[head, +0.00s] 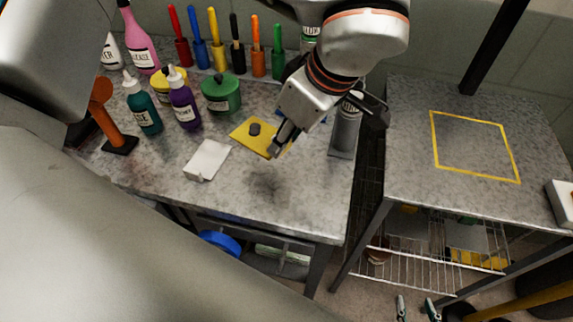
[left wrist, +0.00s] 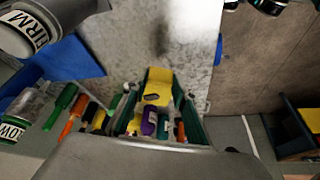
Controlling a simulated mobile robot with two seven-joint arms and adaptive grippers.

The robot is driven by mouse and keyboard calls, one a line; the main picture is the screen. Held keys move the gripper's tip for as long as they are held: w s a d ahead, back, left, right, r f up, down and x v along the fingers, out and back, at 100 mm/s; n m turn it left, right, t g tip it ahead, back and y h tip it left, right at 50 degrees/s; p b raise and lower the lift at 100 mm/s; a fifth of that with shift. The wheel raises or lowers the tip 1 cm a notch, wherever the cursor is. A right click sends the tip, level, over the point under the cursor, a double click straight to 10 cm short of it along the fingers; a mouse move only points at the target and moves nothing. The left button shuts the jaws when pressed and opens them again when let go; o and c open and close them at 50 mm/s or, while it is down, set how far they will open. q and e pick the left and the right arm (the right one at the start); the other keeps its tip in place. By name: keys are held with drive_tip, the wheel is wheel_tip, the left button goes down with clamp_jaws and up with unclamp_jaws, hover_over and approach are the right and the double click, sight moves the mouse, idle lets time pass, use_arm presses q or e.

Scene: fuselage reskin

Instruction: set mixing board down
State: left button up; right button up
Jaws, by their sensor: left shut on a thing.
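A white slab (head: 207,160) lies left of the board. Bottles, a green jar (head: 221,95) and upright markers line the back. A grey bottle (head: 346,125) stands right of the arm. The bench front is clear. A second table (head: 470,150) bears an empty yellow outline (head: 475,178).

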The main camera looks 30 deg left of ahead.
use_arm(q)
wheel_tip(320, 180, down, 8)
drive_tip(key=shift+f, duration=0.15)
idle(0.3)
drive_tip(key=shift+f, duration=0.1)
drive_tip(key=o, duration=1.2)
drive_tip(key=v, duration=1.2)
